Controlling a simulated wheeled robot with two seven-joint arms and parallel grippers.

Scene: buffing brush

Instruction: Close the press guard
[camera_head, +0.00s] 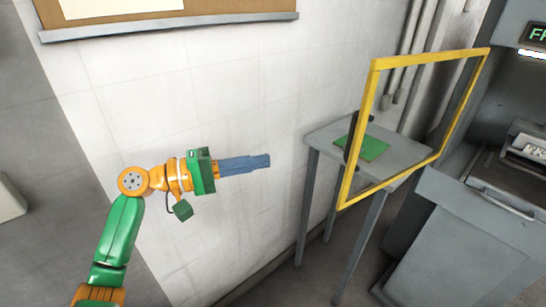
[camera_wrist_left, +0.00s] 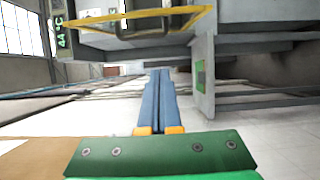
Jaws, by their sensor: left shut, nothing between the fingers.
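The press guard (camera_head: 431,57) is a yellow rectangular frame that stands swung out to the left of the grey press (camera_head: 470,235), in front of the small table. It is open, with a dark upright bar, perhaps its handle, near its left post. In the left wrist view a yellow frame (camera_wrist_left: 135,15), seemingly the guard, crosses the top. My left gripper (camera_head: 268,160) has blue-grey fingers, shut and empty, pointing right toward the guard. It is left of the guard and clearly apart from it. Its shut fingers also show in the left wrist view (camera_wrist_left: 160,73). My right gripper is not in view.
A grey side table (camera_head: 400,152) with a green pad (camera_head: 372,148) stands against the wall behind the guard. A framed board (camera_head: 230,22) hangs on the wall. The press has a green-lettered display (camera_head: 537,35). Open space lies between my left gripper and the guard.

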